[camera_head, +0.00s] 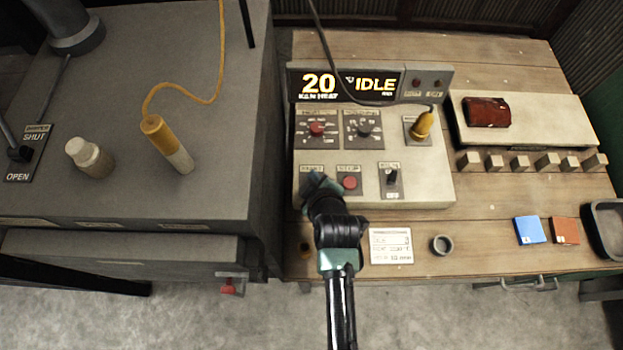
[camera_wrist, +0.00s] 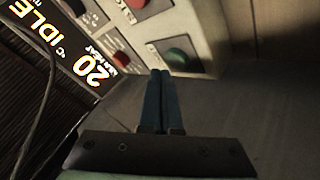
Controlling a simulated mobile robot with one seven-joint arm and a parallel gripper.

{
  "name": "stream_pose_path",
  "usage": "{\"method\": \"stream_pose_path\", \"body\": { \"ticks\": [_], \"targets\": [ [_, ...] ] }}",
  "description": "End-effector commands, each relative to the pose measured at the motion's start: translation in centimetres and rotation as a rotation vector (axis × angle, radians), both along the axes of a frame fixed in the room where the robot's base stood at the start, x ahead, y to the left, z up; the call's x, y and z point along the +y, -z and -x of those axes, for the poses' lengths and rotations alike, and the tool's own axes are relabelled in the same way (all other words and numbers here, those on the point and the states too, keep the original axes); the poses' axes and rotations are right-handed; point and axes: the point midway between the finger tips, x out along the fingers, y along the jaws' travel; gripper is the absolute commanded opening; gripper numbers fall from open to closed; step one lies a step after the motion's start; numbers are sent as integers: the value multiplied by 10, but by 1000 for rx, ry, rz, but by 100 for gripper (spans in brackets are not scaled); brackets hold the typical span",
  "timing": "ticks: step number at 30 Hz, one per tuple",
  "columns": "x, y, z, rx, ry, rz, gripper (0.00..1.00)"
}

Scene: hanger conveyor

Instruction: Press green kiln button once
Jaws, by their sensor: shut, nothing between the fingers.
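The kiln control panel (camera_head: 435,185) stands on the wooden bench, its display (camera_head: 345,84) reading 20 and IDLE. The green button (camera_wrist: 177,58) shows in the wrist view on its dark plate at the lower corner of the panel. My gripper (camera_wrist: 160,72) is shut and empty, with its fingertips just short of the green button in the picture; I cannot tell whether they touch it. In the head view my gripper (camera_head: 316,180) is over the panel's lower left corner and hides the green button.
A red button (camera_head: 349,183) sits right beside my gripper, with a switch (camera_head: 392,178) farther right. Knobs (camera_head: 316,129) are above. A yellow plug (camera_head: 422,125) with a cable is at the panel's right. The grey kiln (camera_head: 220,120) is to the left.

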Motion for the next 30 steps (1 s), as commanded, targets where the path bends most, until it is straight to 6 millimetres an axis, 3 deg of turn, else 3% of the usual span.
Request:
{"method": "stream_pose_path", "body": {
  "ticks": [30],
  "targets": [
    [0, 9, 0, 0, 0, 0, 0]
  ]
}}
